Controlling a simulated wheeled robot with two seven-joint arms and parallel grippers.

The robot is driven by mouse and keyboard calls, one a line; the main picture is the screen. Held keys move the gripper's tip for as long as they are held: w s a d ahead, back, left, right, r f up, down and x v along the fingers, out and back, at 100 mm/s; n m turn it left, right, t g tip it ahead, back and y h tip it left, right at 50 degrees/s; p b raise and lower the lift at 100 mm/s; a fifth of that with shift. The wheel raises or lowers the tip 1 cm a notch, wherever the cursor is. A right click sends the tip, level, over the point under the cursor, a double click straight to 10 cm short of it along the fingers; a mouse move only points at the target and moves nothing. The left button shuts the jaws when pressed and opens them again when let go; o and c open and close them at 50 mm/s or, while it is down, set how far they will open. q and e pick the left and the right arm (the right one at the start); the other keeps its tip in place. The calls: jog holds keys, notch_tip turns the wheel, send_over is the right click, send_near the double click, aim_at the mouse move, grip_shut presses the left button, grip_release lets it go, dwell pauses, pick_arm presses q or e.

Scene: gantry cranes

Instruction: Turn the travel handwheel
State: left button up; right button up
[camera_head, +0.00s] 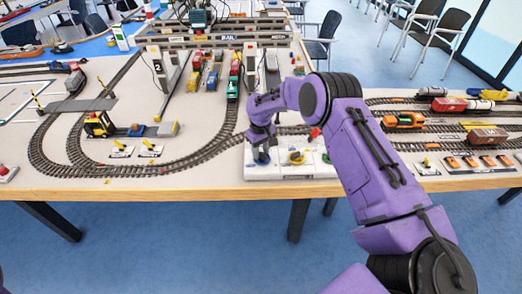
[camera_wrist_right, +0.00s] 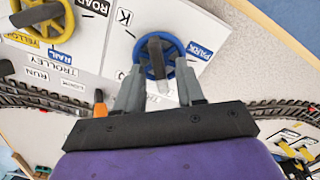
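The control panel (camera_head: 290,173) sits at the table's front edge, partly hidden by my right arm. A blue handwheel (camera_wrist_right: 174,45) with a dark grey bar across its middle stands on the panel, beside a "PARK" label. A yellow handwheel (camera_head: 297,158) is to its right in the head view; it also shows at top left in the wrist view (camera_wrist_right: 18,27). My right gripper (camera_wrist_right: 159,76) is open, its fingertips on either side of the blue wheel's near part; contact cannot be told. I cannot read which wheel is travel. My left gripper is not in view.
Wagons (camera_head: 487,136) and more track lie to the right. Gantry structures and trains stand behind. A red knob (camera_head: 315,133) is close to my right arm.

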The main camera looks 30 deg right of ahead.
aim_at(261, 152)
notch_tip(261, 152, up, 10)
jog(key=b, duration=0.2)
jog(key=shift+r, duration=0.25)
jog(key=f+p, duration=0.2)
jog(key=f, duration=0.1)
jog(key=f+p, duration=0.2)
jog(key=f, duration=0.2)
jog(key=f+p, duration=0.2)
jog(key=f, duration=0.1)
jog(key=shift+w+f, duration=0.15)
jog(key=shift+w, duration=0.15)
grip_shut()
